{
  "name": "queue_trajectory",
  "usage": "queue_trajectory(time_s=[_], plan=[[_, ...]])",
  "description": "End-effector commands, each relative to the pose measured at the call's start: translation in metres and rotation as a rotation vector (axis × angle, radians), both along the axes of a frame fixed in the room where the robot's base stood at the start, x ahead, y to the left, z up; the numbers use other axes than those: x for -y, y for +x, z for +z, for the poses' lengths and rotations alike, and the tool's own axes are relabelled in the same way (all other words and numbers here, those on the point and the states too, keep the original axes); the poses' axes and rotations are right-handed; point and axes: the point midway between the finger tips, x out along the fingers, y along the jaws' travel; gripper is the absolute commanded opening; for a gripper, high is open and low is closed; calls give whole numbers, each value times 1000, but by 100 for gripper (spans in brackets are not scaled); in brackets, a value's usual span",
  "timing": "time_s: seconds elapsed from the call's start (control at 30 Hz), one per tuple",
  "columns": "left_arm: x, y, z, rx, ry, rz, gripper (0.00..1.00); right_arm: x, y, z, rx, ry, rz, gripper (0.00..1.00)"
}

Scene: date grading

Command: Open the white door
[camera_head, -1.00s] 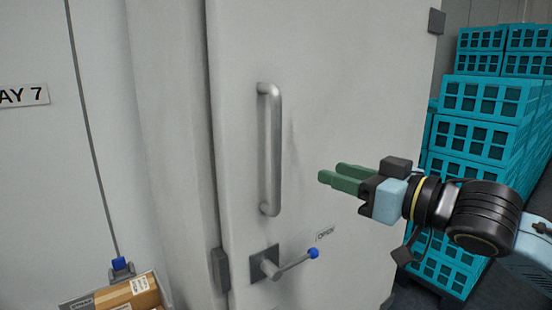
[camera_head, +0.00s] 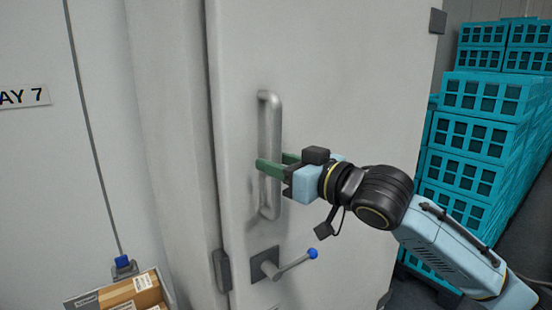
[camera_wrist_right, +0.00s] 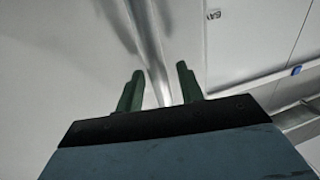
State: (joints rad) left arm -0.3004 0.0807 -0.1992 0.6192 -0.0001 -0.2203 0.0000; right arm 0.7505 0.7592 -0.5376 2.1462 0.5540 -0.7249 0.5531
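The white door (camera_head: 340,70) fills the middle of the head view and looks shut against its frame. A vertical grey bar handle (camera_head: 270,120) is fixed near its left edge. Below it is a lever latch (camera_head: 288,267) with a blue knob, pointing right and slightly up. My right gripper (camera_head: 274,163) is at the handle's lower half, with its green fingers apart. In the right wrist view, the bar (camera_wrist_right: 150,60) runs between the two open fingers (camera_wrist_right: 160,85); whether they touch it I cannot tell. My left gripper is not in view.
Stacked teal crates (camera_head: 480,130) stand right of the door. A cardboard box (camera_head: 132,293) lies in a tray at the lower left. A blue-topped fitting (camera_head: 122,266) with a cable is on the left wall, below a sign (camera_head: 22,96).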

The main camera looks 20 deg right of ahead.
Motion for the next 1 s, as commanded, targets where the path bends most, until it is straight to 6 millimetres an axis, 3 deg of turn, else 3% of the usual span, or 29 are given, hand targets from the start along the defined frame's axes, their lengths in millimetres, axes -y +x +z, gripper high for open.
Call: queue_trajectory(time_s=[0.37, 0.7, 1.0], plan=[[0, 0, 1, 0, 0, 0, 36, -4, 7, 0, 1, -1, 0, 37], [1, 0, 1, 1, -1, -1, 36, -4, 6, 0, 1, 1, 0, 0], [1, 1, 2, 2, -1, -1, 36, -3, 6, 0, 0, 0, 0, 0]])
